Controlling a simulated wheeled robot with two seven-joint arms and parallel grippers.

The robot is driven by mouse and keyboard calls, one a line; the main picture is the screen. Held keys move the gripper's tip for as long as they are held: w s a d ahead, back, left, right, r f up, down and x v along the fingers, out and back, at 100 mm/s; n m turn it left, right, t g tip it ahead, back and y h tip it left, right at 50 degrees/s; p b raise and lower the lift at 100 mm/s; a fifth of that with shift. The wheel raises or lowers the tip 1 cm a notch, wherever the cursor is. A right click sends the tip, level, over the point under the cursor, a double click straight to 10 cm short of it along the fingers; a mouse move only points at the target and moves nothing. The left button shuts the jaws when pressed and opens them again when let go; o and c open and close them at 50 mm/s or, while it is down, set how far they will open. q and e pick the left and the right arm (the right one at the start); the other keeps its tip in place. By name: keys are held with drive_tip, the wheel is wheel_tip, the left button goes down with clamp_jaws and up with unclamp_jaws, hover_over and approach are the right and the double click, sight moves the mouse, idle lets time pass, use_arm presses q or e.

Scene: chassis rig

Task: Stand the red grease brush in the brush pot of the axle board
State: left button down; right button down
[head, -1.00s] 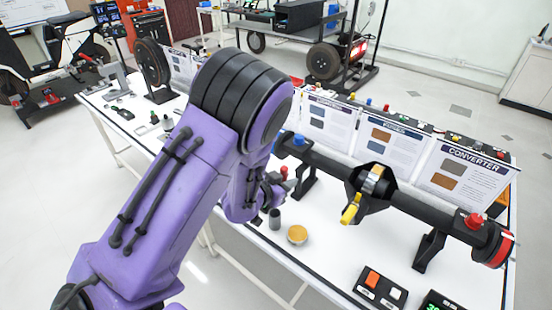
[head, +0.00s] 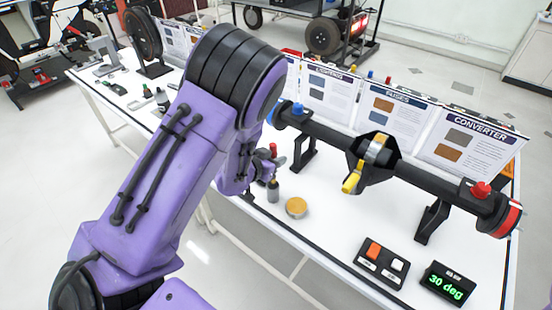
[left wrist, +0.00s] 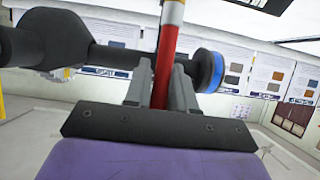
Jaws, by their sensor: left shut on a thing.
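My left gripper (head: 270,166) is shut on the red grease brush (head: 273,149), whose red handle rises between the fingers. In the left wrist view the red handle (left wrist: 165,68) runs between the fingertips (left wrist: 162,82) to a pale, gold-edged band. The brush pot (head: 273,193) is a small dark grey cylinder on the table, directly below the gripper. A tan end of the brush shows at the pot's mouth; I cannot tell whether it is inside or just above it. My right gripper is not in view.
An amber-topped round tin (head: 297,207) stands just right of the pot. The black axle (head: 330,145) on stands runs behind, with a yellow part at its middle. A switch box (head: 381,263) and a green display (head: 447,285) sit front right. The table between is clear.

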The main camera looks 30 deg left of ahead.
use_arm(q)
wheel_tip(320, 180, down, 6)
drive_tip(key=b, duration=0.3)
drive_tip(key=shift+r, duration=0.2)
drive_tip(key=c, duration=0.9)
unclamp_jaws()
drive_tip(key=shift+o, duration=0.2)
drive_tip(key=p+v, duration=0.2)
drive_tip(key=v, duration=0.8)
drive_tip(key=shift+s+r, duration=0.15)
drive_tip(key=shift+s, duration=0.1)
